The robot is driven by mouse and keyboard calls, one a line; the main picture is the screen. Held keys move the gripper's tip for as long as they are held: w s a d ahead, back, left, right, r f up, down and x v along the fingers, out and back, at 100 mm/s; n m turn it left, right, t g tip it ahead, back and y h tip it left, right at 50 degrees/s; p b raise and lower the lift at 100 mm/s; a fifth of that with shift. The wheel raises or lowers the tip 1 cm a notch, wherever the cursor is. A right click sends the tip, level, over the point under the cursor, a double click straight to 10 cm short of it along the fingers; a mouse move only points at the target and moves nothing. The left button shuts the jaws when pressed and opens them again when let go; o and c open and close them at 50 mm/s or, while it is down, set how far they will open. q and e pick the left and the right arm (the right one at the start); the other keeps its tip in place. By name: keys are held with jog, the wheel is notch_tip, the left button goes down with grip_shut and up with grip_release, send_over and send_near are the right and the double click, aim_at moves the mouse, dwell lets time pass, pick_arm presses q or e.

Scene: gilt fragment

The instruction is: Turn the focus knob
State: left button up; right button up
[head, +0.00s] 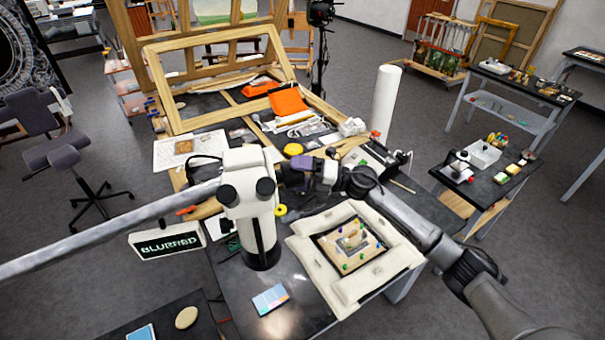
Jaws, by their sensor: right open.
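A white microscope (247,190) with two dark eyepieces hangs from a long grey boom (110,230) that comes in from the left. Its dark lower ring (262,257) is over the black table. My right gripper (284,179) is open at the right side of the microscope head, very close to it. Whether it touches is unclear. The focus knob cannot be made out clearly; the gripper covers that side of the head. My left gripper is out of view.
A cushioned white frame (312,262) with a small panel and coloured pins (350,243) lies right of the microscope, under my right arm. A colour card (270,299) lies in front. A wooden frame (160,75), orange cloth (287,102) and a white roll (385,100) are behind.

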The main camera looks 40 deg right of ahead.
jog(key=b+v, duration=0.5)
jog(key=v, duration=0.8)
jog(key=shift+s+d+b, duration=0.3)
dwell(1.6)
